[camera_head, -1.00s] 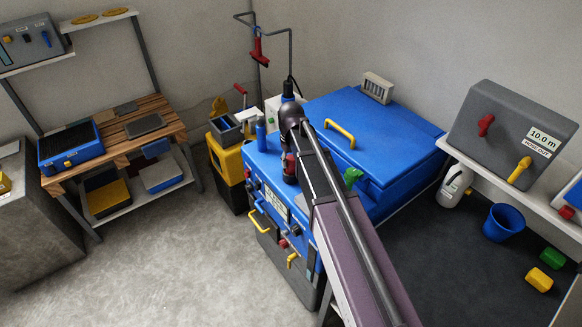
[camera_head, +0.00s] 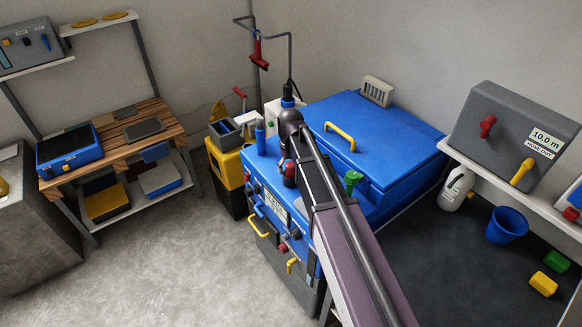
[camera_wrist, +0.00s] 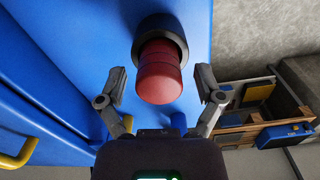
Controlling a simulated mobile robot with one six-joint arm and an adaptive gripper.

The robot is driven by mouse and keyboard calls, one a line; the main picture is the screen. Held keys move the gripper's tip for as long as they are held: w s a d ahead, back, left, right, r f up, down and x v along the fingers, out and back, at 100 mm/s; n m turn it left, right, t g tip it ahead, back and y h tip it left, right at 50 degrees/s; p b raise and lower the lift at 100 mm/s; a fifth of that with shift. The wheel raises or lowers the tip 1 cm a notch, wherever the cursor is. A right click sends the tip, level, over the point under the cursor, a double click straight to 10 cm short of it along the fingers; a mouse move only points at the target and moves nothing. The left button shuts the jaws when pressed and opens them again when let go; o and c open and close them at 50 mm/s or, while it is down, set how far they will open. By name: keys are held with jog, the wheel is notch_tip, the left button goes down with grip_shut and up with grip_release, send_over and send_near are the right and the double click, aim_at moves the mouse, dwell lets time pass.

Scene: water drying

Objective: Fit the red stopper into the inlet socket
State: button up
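The red stopper (camera_wrist: 159,78) is a ribbed red cylinder in the wrist view. Its far end sits inside the black ring of the inlet socket (camera_wrist: 160,30) on the blue machine, and its near part stands out of the ring. How deep it sits cannot be told. My gripper (camera_wrist: 160,84) is open, with one finger on each side of the stopper and a visible gap to it on both sides. In the head view my arm reaches over the front left of the blue machine (camera_head: 385,130), and its fingers are too small to make out clearly.
A yellow handle (camera_head: 340,136) stands on the machine's lid, and a green knob (camera_head: 352,180) is close beside my arm. A blue cylinder (camera_head: 260,138) stands near the left edge. A blue bucket (camera_head: 506,225) is on the dark surface at right. The floor at left is clear.

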jog(key=shift+r, duration=0.2)
notch_tip(320, 180, up, 12)
jog(key=p, duration=1.2)
dwell(0.3)
dwell(0.6)
jog(key=s+d+m, duration=0.5)
jog(key=s+d, duration=0.9)
jog(key=s, duration=0.3)
jog(key=shift+s+d, duration=0.3)
jog(key=shift+s, duration=0.05)
jog(key=shift+f, duration=0.15)
jog(key=shift+f+b, duration=1.2)
